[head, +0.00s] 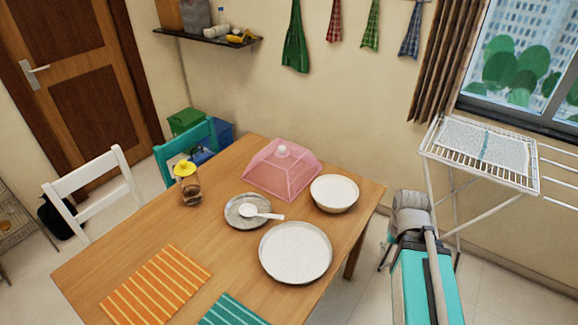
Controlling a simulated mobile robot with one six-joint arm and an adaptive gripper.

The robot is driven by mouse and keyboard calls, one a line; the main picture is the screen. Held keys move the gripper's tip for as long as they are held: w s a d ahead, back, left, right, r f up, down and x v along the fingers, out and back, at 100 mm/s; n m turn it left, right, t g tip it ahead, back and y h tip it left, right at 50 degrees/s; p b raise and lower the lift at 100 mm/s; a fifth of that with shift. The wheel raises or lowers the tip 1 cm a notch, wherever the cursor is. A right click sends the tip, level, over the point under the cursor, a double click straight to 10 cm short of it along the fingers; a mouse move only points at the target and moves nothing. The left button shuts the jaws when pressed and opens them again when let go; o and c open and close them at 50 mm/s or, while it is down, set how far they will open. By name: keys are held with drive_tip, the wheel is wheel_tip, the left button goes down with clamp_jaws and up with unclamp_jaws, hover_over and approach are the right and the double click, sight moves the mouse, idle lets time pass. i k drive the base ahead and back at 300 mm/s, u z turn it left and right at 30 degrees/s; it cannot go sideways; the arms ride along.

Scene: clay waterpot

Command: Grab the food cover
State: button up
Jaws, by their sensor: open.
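The food cover (283,172) is a pink, see-through, four-sided dome with a white knob on top. It sits on the far part of the wooden table (185,228), near the wall. A white bowl (334,195) stands close to its right side, and a grey plate (240,215) with a white spoon (263,214) lies in front of it. I cannot tell whether anything is under the cover. My gripper is not in view; a turquoise and grey part of my body shows at the lower right, apart from the table.
A large white plate (296,252) lies near the table's right edge. A glass jar with a yellow lid (188,185) stands to the left. Striped orange (155,285) and teal (233,310) mats lie nearer. A drying rack (480,155) stands by the window. Chairs line the left side.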

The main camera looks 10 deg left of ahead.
sight(281, 152)
drive_tip(key=k, duration=0.65)
drive_tip(key=z, duration=0.2)
drive_tip(key=i, duration=1.65)
drive_tip(key=u, duration=0.5)
